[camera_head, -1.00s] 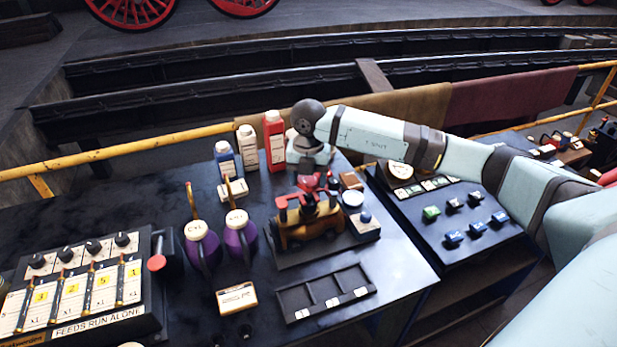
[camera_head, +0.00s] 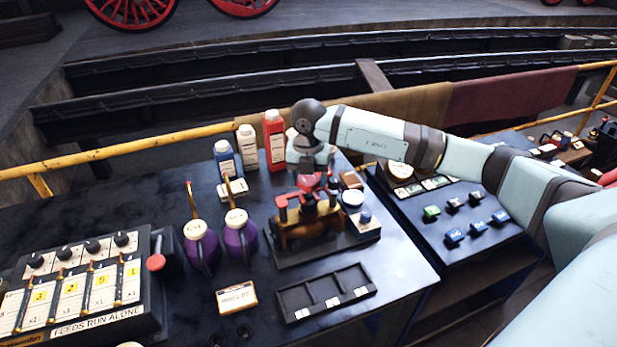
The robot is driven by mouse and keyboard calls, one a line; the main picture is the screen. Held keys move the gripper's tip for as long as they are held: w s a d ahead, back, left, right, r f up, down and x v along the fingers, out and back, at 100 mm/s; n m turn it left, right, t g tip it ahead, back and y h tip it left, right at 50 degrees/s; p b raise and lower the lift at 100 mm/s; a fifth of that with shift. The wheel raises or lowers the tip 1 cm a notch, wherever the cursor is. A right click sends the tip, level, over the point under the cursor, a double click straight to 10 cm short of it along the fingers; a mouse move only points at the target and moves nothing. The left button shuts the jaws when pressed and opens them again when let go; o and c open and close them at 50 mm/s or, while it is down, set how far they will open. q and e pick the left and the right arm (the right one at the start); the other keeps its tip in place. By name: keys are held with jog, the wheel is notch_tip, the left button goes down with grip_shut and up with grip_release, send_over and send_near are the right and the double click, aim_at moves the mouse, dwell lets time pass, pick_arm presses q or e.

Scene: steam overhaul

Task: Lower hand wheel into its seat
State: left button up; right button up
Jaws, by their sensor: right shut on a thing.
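My right gripper (camera_head: 309,175) reaches down from the upper right, over the brass-coloured valve body (camera_head: 305,228) on its dark base plate. It is shut on the red hand wheel (camera_head: 312,182), which sits just under the gripper at the top of the valve. The gripper and nearby red parts partly hide the wheel, and I cannot tell whether it touches its seat. My left gripper is not in view.
Two purple oil cans (camera_head: 240,238) stand left of the valve. White, blue and red bottles (camera_head: 274,140) stand behind. A dark divided tray (camera_head: 325,292) lies in front. A lever panel (camera_head: 75,290) is at left, and a yellow rail (camera_head: 130,148) runs behind.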

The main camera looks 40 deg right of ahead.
jog(key=shift+f, duration=0.15)
dwell(0.3)
jog(key=shift+f+b, duration=0.5)
jog(key=shift+f, duration=0.05)
jog(key=shift+f, duration=0.15)
dwell(0.3)
jog(key=o, duration=1.3)
jog(key=shift+c, duration=0.2)
jog(key=shift+o, duration=0.3)
jog(key=shift+r+p, duration=1.65)
jog(key=shift+r, duration=1.6)
